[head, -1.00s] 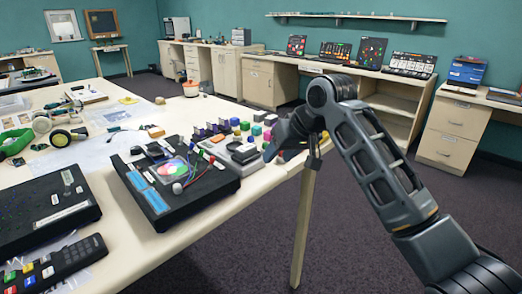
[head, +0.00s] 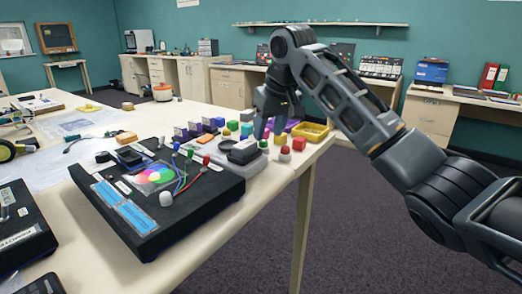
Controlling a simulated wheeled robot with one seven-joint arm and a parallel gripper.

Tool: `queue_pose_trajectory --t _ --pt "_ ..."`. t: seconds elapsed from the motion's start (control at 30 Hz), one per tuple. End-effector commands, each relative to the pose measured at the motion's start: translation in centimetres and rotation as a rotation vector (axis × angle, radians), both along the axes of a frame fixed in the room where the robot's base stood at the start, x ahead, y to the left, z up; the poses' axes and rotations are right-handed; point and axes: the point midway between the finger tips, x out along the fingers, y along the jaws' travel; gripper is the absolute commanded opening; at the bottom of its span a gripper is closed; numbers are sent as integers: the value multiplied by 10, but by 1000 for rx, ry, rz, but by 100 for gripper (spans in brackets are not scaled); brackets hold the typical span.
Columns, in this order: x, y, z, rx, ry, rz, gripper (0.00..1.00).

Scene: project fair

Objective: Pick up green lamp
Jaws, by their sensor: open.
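My gripper (head: 266,128) points down over the small parts near the right edge of the table. Its fingers are open, seen side-on and dark, with nothing clearly between them. A small green-topped piece (head: 263,144), which may be the green lamp, stands just below and beside the fingertips; I cannot tell if they touch. A similar red-domed lamp (head: 285,153) with a pale base stands to its right. Other green pieces are a green block (head: 232,125) and a green part (head: 247,130) left of the gripper. Part of the cluster is hidden behind the gripper.
A black circuit board box (head: 222,190) with wires and a colour disc fills the near table. A yellow tray (head: 311,131) and a red cube (head: 299,143) are near the right edge. Floor is clear at right.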

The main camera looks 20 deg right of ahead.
Motion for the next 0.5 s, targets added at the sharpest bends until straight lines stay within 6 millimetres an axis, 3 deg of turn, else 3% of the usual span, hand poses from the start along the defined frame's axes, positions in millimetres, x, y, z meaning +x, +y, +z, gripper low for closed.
queue_pose_trajectory --t 0.3,0.5 --pt "17 3 -39 1 0 0 48" --pt "20 4 -47 1 -2 1 48"
